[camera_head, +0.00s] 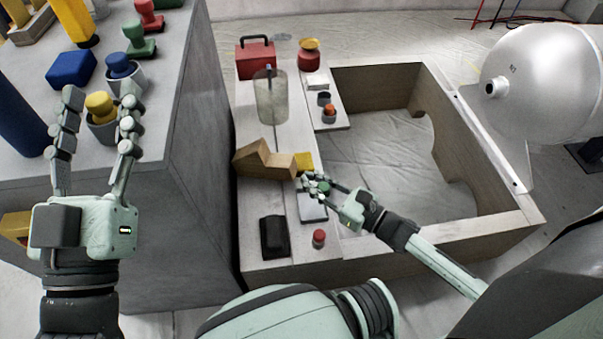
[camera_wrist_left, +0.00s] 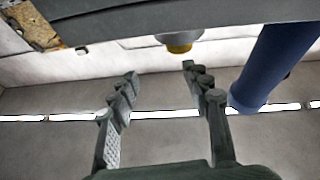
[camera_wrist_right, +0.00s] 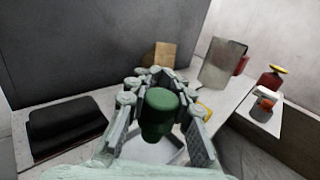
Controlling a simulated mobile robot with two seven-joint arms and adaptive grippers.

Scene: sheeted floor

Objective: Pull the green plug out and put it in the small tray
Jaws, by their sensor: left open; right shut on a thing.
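A dark green plug (camera_wrist_right: 160,108) stands between the fingers of my right gripper (camera_wrist_right: 157,80) in the right wrist view. In the head view the right gripper (camera_head: 320,184) is over the bench, shut on the green plug (camera_head: 323,187), which is partly hidden by the fingers. A small light grey tray (camera_head: 313,210) lies just below the gripper and also shows under the plug in the right wrist view (camera_wrist_right: 148,151). I cannot tell whether the plug touches it. My left gripper (camera_head: 101,97) is open and empty, above the grey block at left.
Around the right gripper are a wooden block (camera_head: 262,160), a clear cylinder (camera_head: 270,98), a black case (camera_head: 274,237) and a red-topped knob (camera_head: 319,238). Yellow (camera_head: 100,105) and blue (camera_head: 120,66) plugs in cups stand near the left gripper. The wooden frame's inside is empty.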

